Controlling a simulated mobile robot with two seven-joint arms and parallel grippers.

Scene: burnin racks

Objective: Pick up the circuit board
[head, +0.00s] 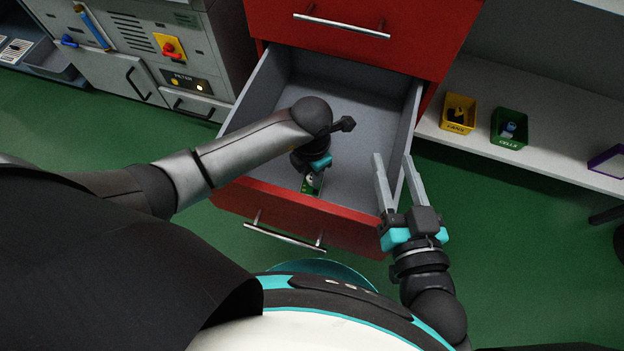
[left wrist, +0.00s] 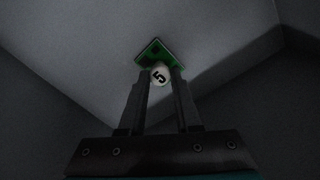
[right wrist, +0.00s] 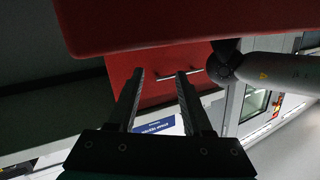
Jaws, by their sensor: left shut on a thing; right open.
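The circuit board (head: 311,186) is small and green and lies low in the open drawer, near its front wall. It carries a round white part marked 5, which shows in the left wrist view between the fingertips (left wrist: 160,76). My left gripper (head: 315,176) reaches down into the drawer and is shut on that white part of the board. The board's green plate (left wrist: 152,50) shows just beyond the fingertips. I cannot tell whether it touches the drawer floor. My right gripper (head: 392,168) is open and empty by the drawer's right front corner.
The drawer (head: 375,115) is pulled out of a red cabinet (head: 400,30); its grey walls surround my left gripper. A shelf (head: 560,165) at the right holds a yellow bin (head: 458,114) and a green bin (head: 509,128). A grey machine (head: 190,60) stands at the left.

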